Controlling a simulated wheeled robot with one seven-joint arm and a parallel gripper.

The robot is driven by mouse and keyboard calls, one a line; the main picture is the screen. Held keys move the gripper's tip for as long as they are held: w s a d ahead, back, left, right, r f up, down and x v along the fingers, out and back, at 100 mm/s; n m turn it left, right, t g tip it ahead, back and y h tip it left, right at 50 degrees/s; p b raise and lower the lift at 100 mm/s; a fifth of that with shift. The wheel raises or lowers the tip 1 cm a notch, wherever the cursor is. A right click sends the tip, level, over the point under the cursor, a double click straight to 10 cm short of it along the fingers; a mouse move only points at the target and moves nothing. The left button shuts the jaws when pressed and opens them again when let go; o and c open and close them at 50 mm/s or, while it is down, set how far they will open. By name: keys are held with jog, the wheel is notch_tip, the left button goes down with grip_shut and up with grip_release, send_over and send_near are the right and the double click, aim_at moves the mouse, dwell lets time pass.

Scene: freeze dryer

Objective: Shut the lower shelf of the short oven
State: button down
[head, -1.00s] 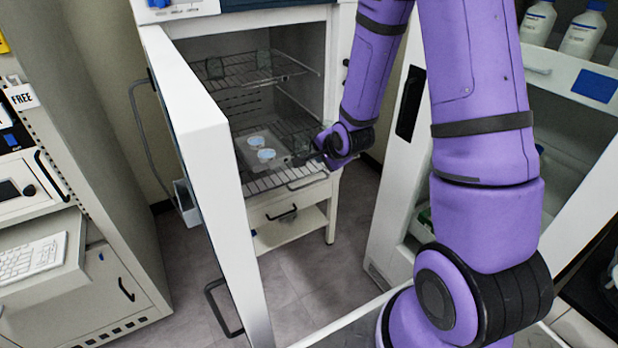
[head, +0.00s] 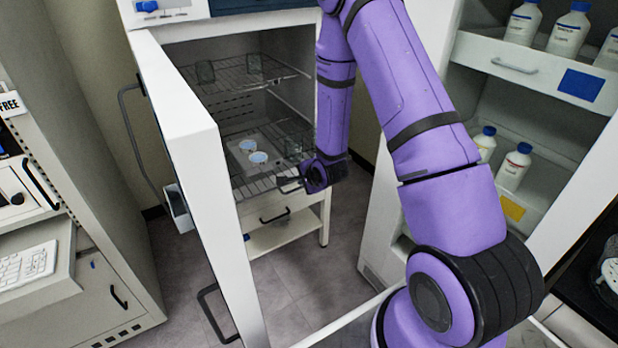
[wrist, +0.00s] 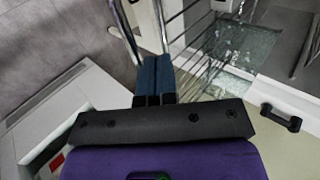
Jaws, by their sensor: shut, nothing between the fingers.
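The short oven (head: 176,27) stands with its white door (head: 190,150) swung open toward me. Inside, the lower shelf (head: 246,189) is a wire rack that sticks out at the front of the chamber. It carries a pale tray with two bluish round dishes (head: 258,157) and a glass beaker, which shows in the wrist view (wrist: 240,42). My gripper (head: 284,185) is at the shelf's front edge, by its right part. In the wrist view its blue fingers (wrist: 153,66) are together and empty, close to the shelf's front bar. I cannot tell whether they touch it.
The upper wire shelf (head: 232,78) holds two glass beakers and sits inside the chamber. A drawer with a black handle (head: 274,216) is below the oven. On the right stands an open white cabinet (head: 484,45) with bottles. The open door bounds the left side.

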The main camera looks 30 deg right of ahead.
jog(key=shift+x, duration=1.05)
